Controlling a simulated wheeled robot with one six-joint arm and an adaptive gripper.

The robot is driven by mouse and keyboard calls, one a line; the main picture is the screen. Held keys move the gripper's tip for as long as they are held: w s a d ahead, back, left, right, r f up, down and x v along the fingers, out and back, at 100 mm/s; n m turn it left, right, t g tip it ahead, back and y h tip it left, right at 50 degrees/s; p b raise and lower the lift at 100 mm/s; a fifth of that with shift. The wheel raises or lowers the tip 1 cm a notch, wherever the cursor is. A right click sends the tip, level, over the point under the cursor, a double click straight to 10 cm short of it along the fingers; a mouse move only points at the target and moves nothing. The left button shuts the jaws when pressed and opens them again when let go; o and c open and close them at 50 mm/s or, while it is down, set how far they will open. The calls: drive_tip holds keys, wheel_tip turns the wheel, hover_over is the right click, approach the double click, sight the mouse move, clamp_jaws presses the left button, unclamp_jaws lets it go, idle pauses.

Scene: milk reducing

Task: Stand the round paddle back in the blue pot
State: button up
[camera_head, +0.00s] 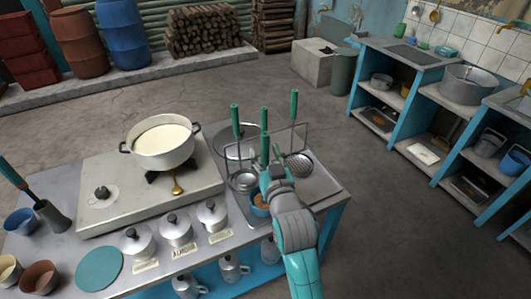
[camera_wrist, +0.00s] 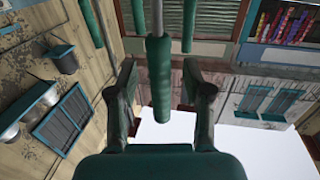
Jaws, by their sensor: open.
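My gripper (camera_head: 268,162) is over the steel tray at the right of the counter, its fingers apart. A green-handled utensil (camera_head: 265,118) rises upright at the fingers; its lower end is hidden by my arm. In the wrist view a green handle (camera_wrist: 160,78) on a metal rod lies between the two open fingers; I cannot tell whether they touch it. I cannot tell which utensil is the round paddle. A small blue pot (camera_head: 259,210) with something orange-brown inside is partly hidden by my wrist. Another blue pot (camera_head: 20,221) stands at the counter's left end.
A wire rack (camera_head: 304,137) with green-handled utensils, including a skimmer (camera_head: 299,163), crowds my gripper. A white pot of milk (camera_head: 161,141) sits on the stove (camera_head: 120,180). Several lidded canisters (camera_head: 176,229) line the front. A grey holder (camera_head: 51,216) stands left.

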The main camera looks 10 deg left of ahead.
drive_tip(key=v, duration=1.1)
drive_tip(key=shift+s, duration=0.3)
drive_tip(key=shift+d, duration=0.15)
drive_tip(key=v, duration=0.9)
idle(0.6)
